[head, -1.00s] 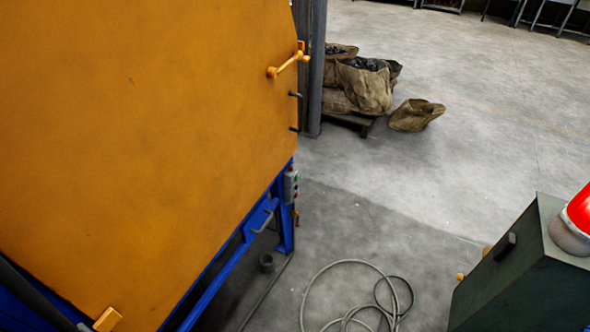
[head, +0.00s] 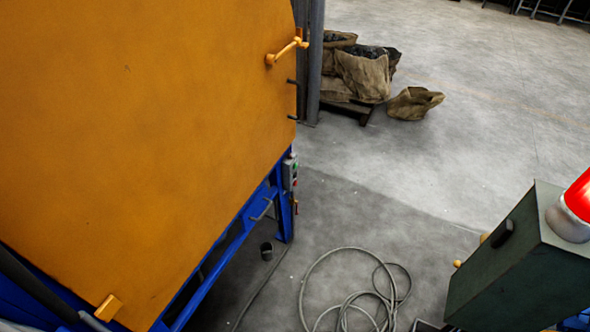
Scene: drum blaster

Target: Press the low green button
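A small grey button box (head: 290,171) is mounted on the blue frame, just below the right edge of the big orange door. It carries tiny coloured buttons; a green spot (head: 294,169) shows on its side, but it is too small to tell the buttons apart clearly. Neither of my grippers can be made out in the head view.
The orange door (head: 140,130) with its handle (head: 287,51) fills the left. A blue frame (head: 225,250) stands below it. A coiled hose (head: 350,290) lies on the floor. A green cabinet (head: 520,265) with a red lamp (head: 577,205) stands right. Sacks (head: 362,75) sit behind.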

